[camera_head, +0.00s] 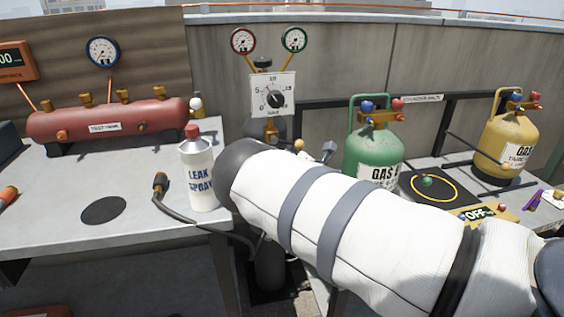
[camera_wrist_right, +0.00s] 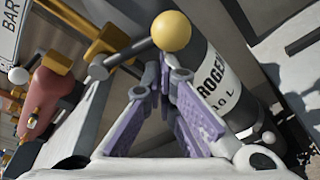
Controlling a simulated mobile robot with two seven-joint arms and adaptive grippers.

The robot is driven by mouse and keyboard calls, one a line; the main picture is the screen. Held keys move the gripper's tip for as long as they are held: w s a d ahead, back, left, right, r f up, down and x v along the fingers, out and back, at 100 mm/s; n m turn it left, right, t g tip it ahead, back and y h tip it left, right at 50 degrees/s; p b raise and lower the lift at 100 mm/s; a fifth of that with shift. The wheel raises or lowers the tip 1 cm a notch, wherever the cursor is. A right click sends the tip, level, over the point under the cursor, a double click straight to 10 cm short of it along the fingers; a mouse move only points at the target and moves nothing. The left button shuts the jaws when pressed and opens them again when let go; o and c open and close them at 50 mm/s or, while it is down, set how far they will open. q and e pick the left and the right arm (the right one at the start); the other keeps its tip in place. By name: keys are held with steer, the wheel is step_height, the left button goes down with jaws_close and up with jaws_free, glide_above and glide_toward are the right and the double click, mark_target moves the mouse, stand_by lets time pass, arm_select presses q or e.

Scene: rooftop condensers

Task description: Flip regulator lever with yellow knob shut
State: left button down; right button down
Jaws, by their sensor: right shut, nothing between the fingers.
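The yellow knob (camera_wrist_right: 172,32) is a ball at the end of a grey lever rod (camera_wrist_right: 125,55) in the right wrist view. The rod slants up to the knob from a grey pivot beside brass fittings (camera_wrist_right: 103,42). In the head view the yellow knob (camera_head: 299,144) is a small ball just above my white-sleeved arm. My right gripper (camera_wrist_right: 166,75) is shut and empty, its purple-padded fingers together just below the knob; I cannot tell whether they touch it. In the head view my right arm hides most of the gripper and lever. My left gripper is not in view.
A nitrogen cylinder (camera_wrist_right: 212,85) stands close behind the fingers. A dial panel (camera_head: 272,95) rises above the knob. A leak spray bottle (camera_head: 198,175) stands left of my arm, near a red test tank (camera_head: 70,122). A green gas cylinder (camera_head: 372,148) is at the right.

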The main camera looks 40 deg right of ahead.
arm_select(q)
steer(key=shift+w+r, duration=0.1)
arm_select(e)
steer(key=shift+s+d+r+n+h, duration=0.2)
steer(key=shift+d+r+n+h, duration=0.1)
steer(key=shift+d+r+n, duration=0.25)
steer(key=shift+r, duration=0.15)
